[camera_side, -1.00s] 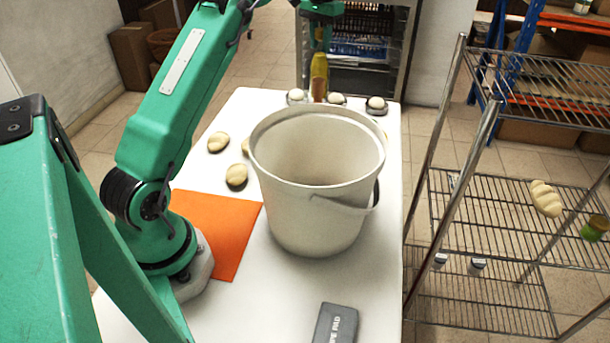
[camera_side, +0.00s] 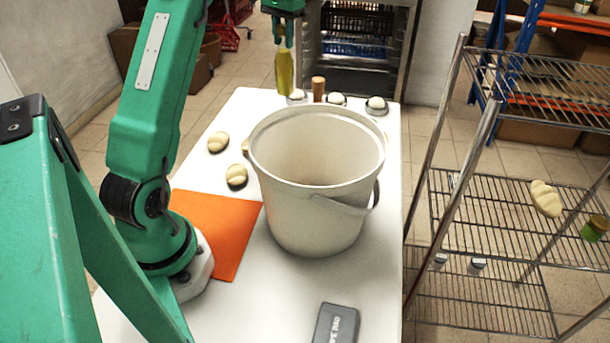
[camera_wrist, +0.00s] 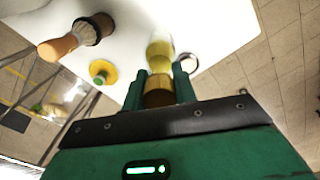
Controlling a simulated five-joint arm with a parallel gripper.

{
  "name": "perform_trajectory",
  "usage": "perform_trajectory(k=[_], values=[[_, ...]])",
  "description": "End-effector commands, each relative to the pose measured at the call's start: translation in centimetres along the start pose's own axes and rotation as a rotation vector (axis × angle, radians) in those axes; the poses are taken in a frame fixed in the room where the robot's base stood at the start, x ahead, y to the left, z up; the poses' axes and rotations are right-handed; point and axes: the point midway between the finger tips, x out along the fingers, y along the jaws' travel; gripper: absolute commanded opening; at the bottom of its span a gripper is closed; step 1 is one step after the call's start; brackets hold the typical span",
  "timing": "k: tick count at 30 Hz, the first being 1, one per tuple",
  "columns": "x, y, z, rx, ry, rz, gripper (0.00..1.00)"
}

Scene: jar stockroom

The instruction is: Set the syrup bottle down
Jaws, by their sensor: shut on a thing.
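The syrup bottle (camera_side: 285,73) is yellow and hangs upright below my gripper (camera_side: 285,40) in the side view, at the far end of the white table. In the wrist view my gripper (camera_wrist: 158,88) is shut on the brown top of the bottle. The bottle's yellow body (camera_wrist: 160,52) points away from the camera there, over the white surface. I cannot tell from these frames how high its base is above the table (camera_side: 245,115).
A big white bucket (camera_side: 315,220) fills the middle of the table. Small white domed things (camera_side: 376,105) and a brown upright cylinder (camera_side: 318,88) stand along the far edge. Pale rolls (camera_side: 218,142) lie left of the bucket. A wire shelf (camera_side: 500,215) stands right.

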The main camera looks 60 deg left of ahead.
Motion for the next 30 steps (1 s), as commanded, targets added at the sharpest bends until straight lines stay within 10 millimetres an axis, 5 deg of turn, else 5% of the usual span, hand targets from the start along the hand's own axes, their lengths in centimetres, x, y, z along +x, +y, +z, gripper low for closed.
perform_trajectory(k=[12, 23, 30], values=[[-0.3, -3.6, 5.1, -0.017, 0.002, -0.001, 0.0], [-0.1, -4.2, 5.4, -0.018, 0.002, -0.001, 0.0], [1.4, -6.7, 5.5, -0.021, 0.001, -0.001, 0.0]])
